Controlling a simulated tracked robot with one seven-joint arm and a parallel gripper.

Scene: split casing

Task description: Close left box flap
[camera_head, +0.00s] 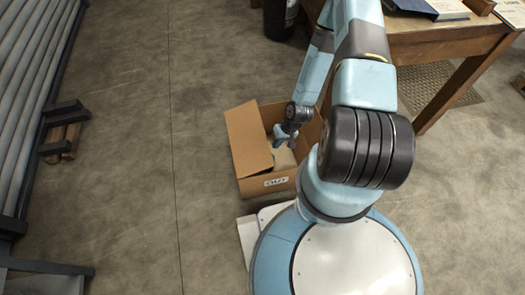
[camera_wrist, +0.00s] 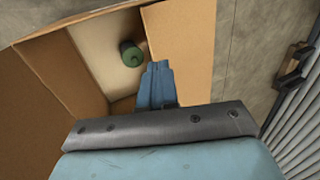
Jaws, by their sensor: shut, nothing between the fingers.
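The open cardboard box (camera_head: 255,186) stands on the floor beside the table in the head view. Its left flap (camera_head: 246,138) is a broad tan panel along the box's left side, tilted rather than flat; its exact angle is unclear. In the wrist view the flap (camera_wrist: 188,45) is the tan panel right of the box opening. My gripper (camera_head: 278,140) points down over the opening, just right of the flap. In the wrist view my gripper (camera_wrist: 156,68) is shut and empty, overlapping the flap's inner edge; I cannot tell whether they touch.
A green cylinder (camera_wrist: 130,53) lies inside the box. A wooden table (camera_head: 440,45) stands right of and behind the box. A grey barred rack (camera_head: 30,80) runs along the far left. The floor (camera_head: 130,130) between rack and box is clear.

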